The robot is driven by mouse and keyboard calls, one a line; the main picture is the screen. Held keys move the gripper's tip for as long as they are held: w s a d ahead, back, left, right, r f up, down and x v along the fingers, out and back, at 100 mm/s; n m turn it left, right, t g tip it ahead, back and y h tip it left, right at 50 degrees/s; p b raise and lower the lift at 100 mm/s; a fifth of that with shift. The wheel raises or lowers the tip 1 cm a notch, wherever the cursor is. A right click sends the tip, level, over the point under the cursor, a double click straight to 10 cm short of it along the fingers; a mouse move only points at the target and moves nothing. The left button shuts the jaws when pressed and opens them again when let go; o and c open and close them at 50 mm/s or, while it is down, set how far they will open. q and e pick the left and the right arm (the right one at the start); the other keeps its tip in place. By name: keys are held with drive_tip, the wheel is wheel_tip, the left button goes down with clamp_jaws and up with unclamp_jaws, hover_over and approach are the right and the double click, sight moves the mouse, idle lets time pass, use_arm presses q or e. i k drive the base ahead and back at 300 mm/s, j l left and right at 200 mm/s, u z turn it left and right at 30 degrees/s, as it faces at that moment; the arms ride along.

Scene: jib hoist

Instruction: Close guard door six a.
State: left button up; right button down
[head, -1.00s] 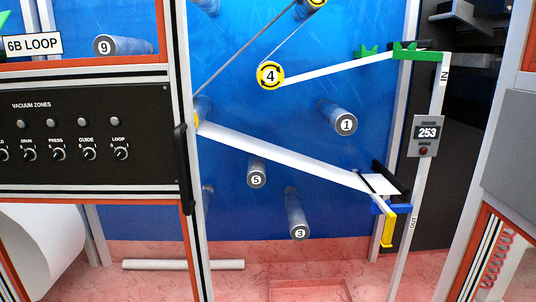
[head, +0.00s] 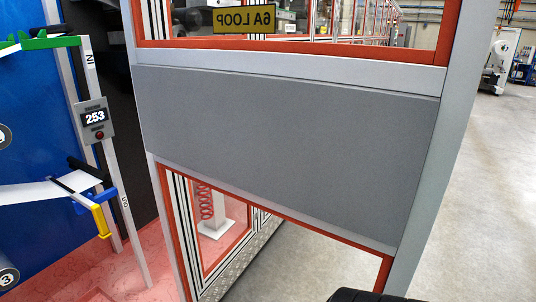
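Guard door six a (head: 285,150) fills the middle of the head view. It has a grey frame and a plain grey middle panel, with red-edged windows above and below. Its yellow sign (head: 244,19) reads "6A LOOP" mirrored, so I see the door's inner face. The door stands swung open beside the machine opening. No handle shows on this face. A dark rounded part at the bottom edge looks like a piece of my arm. No gripper fingers are in view.
The machine's blue back wall (head: 40,120), a display (head: 95,118) reading 253 and a white web (head: 40,192) are at the left. A red coiled hose (head: 206,200) shows through the lower window. Clear concrete floor (head: 485,200) lies to the right.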

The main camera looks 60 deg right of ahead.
sight(357, 146)
drive_tip(key=k+l+u, duration=0.1)
drive_tip(key=l, duration=0.4)
drive_tip(key=k+l, duration=0.35)
drive_tip(key=l, duration=0.15)
drive_tip(key=k+l+u, duration=0.15)
drive_tip(key=l, duration=0.4)
drive_tip(key=k+l+u, duration=0.1)
drive_tip(key=k+l, duration=0.2)
drive_tip(key=l, duration=0.15)
drive_tip(key=k+l, duration=0.25)
drive_tip(key=l, duration=0.2)
drive_tip(key=k+l+u, duration=0.15)
drive_tip(key=k+l, duration=0.15)
drive_tip(key=l, duration=0.15)
